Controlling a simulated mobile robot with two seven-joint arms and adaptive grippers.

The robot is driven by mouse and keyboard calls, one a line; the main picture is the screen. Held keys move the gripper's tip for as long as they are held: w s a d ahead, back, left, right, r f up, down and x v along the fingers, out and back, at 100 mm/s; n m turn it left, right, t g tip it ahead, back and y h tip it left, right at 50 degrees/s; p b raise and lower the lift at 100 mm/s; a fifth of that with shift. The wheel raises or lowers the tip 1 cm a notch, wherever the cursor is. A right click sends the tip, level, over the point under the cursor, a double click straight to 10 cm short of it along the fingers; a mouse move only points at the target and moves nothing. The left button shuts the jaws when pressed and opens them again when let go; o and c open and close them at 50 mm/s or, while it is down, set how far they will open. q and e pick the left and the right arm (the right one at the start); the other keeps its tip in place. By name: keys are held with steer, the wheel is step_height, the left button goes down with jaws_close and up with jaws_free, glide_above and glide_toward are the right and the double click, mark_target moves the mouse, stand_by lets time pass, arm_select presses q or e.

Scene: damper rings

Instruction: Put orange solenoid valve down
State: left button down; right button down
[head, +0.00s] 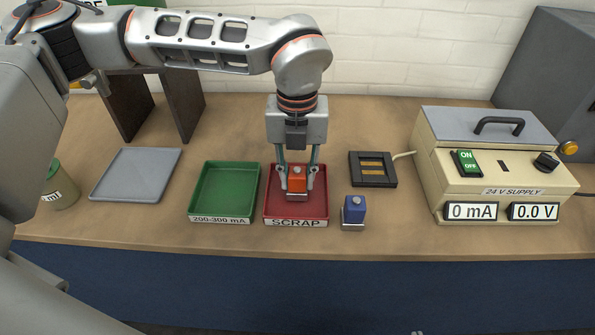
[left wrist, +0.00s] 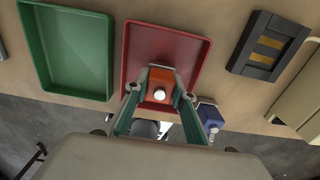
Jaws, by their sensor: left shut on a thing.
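The orange solenoid valve (head: 297,180) has a metal base and a white round top. My left gripper (head: 297,188) is shut on it, one finger on each side, over the red tray labelled SCRAP (head: 316,211). In the left wrist view the orange valve (left wrist: 159,78) shows between the fingers near the front part of the red tray (left wrist: 195,44). I cannot tell whether the valve touches the tray floor. My right gripper is not in view.
A green tray (head: 249,179) labelled 200-300 mA stands just left. A blue valve (head: 354,209) stands right of the red tray. Behind it lies a black fixture (head: 353,160). A 24 V supply (head: 480,165) is at right. A grey tray (head: 135,175) lies left.

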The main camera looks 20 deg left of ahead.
arm_select(q)
steer(key=shift+f, duration=0.35)
stand_by(0.5)
steer(key=c, duration=1.6)
jaws_free()
steer(key=shift+r, duration=0.1)
step_height(320, 180, up, 12)
steer(key=shift+f, duration=0.1)
jaws_close()
